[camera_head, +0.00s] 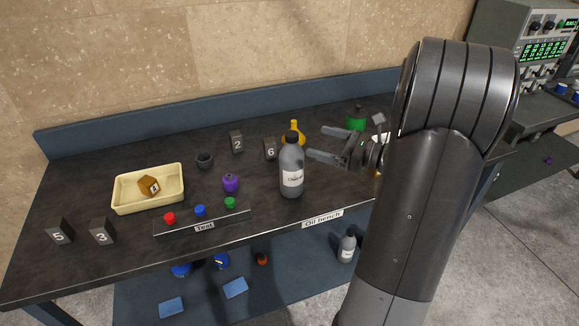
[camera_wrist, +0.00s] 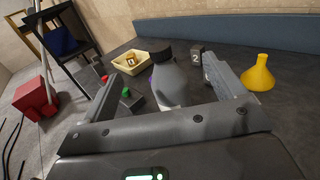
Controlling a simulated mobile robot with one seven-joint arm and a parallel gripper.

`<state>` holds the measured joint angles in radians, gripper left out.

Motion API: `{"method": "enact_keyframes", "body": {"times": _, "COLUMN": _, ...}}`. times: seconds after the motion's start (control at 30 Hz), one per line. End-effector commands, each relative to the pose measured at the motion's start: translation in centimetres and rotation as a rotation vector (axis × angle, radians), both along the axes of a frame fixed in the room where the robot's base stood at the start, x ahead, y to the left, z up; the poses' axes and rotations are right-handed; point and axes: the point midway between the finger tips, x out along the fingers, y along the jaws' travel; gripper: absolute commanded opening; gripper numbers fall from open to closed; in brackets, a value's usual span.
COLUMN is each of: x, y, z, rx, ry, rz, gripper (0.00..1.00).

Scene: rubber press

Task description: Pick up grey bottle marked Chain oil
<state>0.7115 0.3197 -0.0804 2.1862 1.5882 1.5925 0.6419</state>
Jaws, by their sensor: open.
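The grey bottle (camera_head: 291,166) with a black cap and a white label stands upright near the front of the dark bench. The label text is too small to read fully. My gripper (camera_head: 316,143) is just right of the bottle, its jaws open and pointing left toward it. In the wrist view the bottle (camera_wrist: 171,82) appears ahead between the two spread fingers of my gripper (camera_wrist: 170,82). I cannot tell whether its near side is within the fingertips. No grip on it shows.
A yellow funnel-shaped item (camera_head: 298,131) stands behind the bottle, and a green container (camera_head: 356,118) beyond my gripper. Left are a purple item (camera_head: 230,183), a button panel (camera_head: 203,222) and a cream tray (camera_head: 126,195). Another grey bottle (camera_head: 347,246) stands on the lower shelf.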

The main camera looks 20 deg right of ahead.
Motion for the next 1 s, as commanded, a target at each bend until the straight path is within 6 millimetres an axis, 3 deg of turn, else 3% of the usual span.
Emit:
{"method": "enact_keyframes", "body": {"times": 0.03, "x": 0.0, "y": 0.0, "z": -2.1, "rx": 0.006, "ry": 0.008, "rz": 0.000, "gripper": 0.88}}
{"method": "enact_keyframes", "body": {"times": 0.1, "x": 0.0, "y": 0.1, "z": -4.4, "rx": 0.004, "ry": 0.006, "rz": 0.001, "gripper": 0.88}}
{"method": "enact_keyframes", "body": {"times": 0.3, "x": 0.0, "y": 0.1, "z": -8.3, "rx": -0.001, "ry": 0.001, "rz": 0.002, "gripper": 0.88}}
{"method": "enact_keyframes", "body": {"times": 0.43, "x": 0.5, "y": 0.7, "z": -8.9, "rx": -0.004, "ry": -0.001, "rz": 0.005, "gripper": 0.88}}
{"method": "enact_keyframes", "body": {"times": 0.7, "x": 3.4, "y": 3.6, "z": -8.8, "rx": -0.006, "ry": -0.003, "rz": 0.006, "gripper": 0.88}}
{"method": "enact_keyframes", "body": {"times": 1.0, "x": 4.9, "y": 5.1, "z": -8.5, "rx": -0.006, "ry": -0.003, "rz": 0.006, "gripper": 0.88}}
